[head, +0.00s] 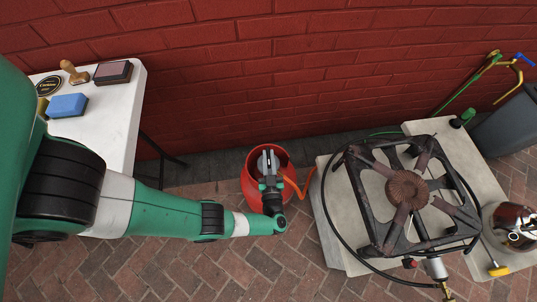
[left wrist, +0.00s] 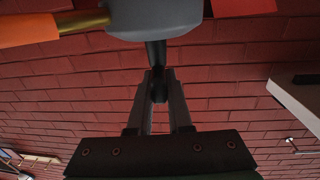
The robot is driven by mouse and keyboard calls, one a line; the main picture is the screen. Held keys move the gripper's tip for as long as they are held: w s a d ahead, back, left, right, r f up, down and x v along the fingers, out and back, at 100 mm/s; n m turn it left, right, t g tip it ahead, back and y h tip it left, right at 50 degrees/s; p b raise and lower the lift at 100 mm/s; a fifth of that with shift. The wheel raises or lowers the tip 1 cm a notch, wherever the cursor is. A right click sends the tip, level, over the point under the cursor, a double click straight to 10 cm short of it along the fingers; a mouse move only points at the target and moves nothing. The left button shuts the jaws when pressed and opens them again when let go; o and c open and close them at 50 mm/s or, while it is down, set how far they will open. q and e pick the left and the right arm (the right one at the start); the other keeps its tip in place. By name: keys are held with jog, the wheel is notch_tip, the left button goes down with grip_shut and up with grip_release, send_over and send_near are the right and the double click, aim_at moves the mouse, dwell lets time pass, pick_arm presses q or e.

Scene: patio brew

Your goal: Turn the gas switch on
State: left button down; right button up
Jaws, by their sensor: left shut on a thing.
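A red gas bottle (head: 251,184) stands on the brick paving near the wall. A grey regulator (left wrist: 150,15) on its top shows in the left wrist view, with a dark switch stem (left wrist: 155,54) hanging into the picture below it. My left gripper (head: 268,160) is over the bottle top, its fingers closed around the dark switch part. It also shows in the left wrist view (left wrist: 158,84). The fingers and wrist hide most of the switch in the head view, so its turned position cannot be told. My right gripper is not in view.
An orange hose (head: 301,188) leaves the bottle to the right. A black gas burner (head: 372,210) stands on a pale slab (head: 330,225). A white table (head: 120,135) with a blue sponge (head: 67,106) is at left. A red brick wall (head: 300,100) stands close behind.

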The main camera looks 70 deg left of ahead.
pick_arm(q)
jog(key=c, duration=0.8)
grip_release()
jog(key=shift+c, duration=0.2)
jog(key=v, duration=1.1)
jog(key=shift+d, duration=0.25)
